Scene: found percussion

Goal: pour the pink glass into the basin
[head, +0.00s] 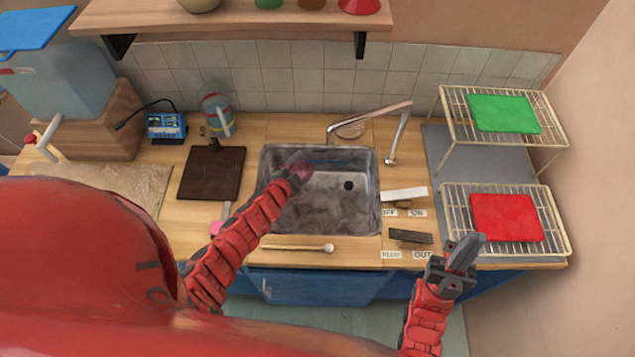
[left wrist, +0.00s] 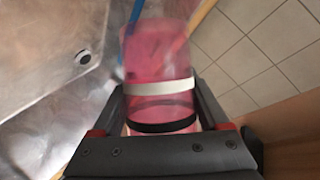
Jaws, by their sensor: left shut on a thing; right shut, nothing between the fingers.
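The pink glass (left wrist: 158,65) is translucent, with a white band and a black band around it. My left gripper (left wrist: 160,112) is shut on it in the left wrist view. In the head view the pink glass (head: 302,170) is small and partly hidden by my left gripper (head: 296,172), over the left part of the basin. The metal basin (head: 335,205) is set in the wooden counter, with a dark drain (head: 348,185). The glass looks tilted, but I cannot tell how far or whether anything is leaving it. My right gripper (head: 464,255) is shut and empty at the counter's front right.
A faucet (head: 400,130) stands behind the basin. A wooden stick (head: 290,247) lies along its front edge. Wire racks with a green board (head: 503,114) and a red board (head: 505,217) stand at right. A dark board (head: 212,173) lies at left. A shelf (head: 270,22) hangs above.

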